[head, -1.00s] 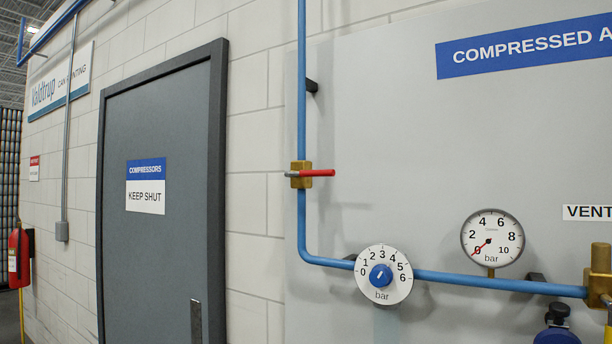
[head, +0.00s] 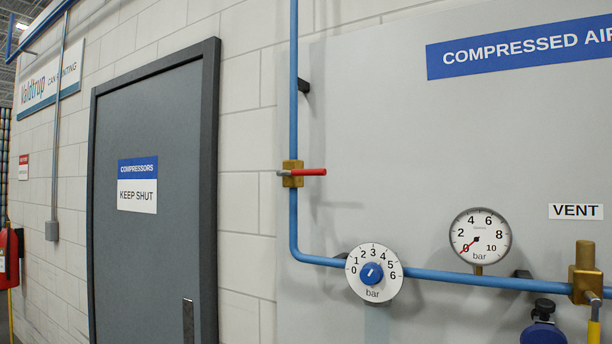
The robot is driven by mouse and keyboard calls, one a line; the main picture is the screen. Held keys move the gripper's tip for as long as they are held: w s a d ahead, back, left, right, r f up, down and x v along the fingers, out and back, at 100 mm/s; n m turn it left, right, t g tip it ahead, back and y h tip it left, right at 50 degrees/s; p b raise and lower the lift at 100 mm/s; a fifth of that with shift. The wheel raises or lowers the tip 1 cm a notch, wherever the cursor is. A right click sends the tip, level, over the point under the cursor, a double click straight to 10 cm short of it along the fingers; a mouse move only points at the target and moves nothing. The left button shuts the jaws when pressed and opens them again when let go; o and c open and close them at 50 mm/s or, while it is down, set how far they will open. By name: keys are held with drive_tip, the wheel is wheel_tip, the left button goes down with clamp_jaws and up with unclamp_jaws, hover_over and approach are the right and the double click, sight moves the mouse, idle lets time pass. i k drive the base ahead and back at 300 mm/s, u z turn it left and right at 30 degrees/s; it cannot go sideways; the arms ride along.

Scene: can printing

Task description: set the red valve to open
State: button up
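The red valve (head: 312,172) is a brass block on the vertical blue pipe with a red lever. The lever lies level, pointing right, across the upright pipe. Below and to the right, a round pressure gauge (head: 480,238) has its red needle near 0 bar. A white dial with a blue knob (head: 372,274) sits on the level pipe, its mark pointing up between 2 and 4. My gripper does not show in the head view.
A second brass valve (head: 586,275) with a yellow handle stands at the right under a VENT sign (head: 576,211). A grey door (head: 148,200) and a fire extinguisher (head: 8,258) are at the left.

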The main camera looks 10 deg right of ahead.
sight(316, 171)
drive_tip(key=u, duration=0.05)
drive_tip(key=k, duration=1.05)
drive_tip(key=u, duration=0.15)
drive_tip(key=i, duration=0.9)
drive_tip(key=u, duration=0.65)
drive_tip(key=i, duration=0.6)
drive_tip(key=u, duration=0.15)
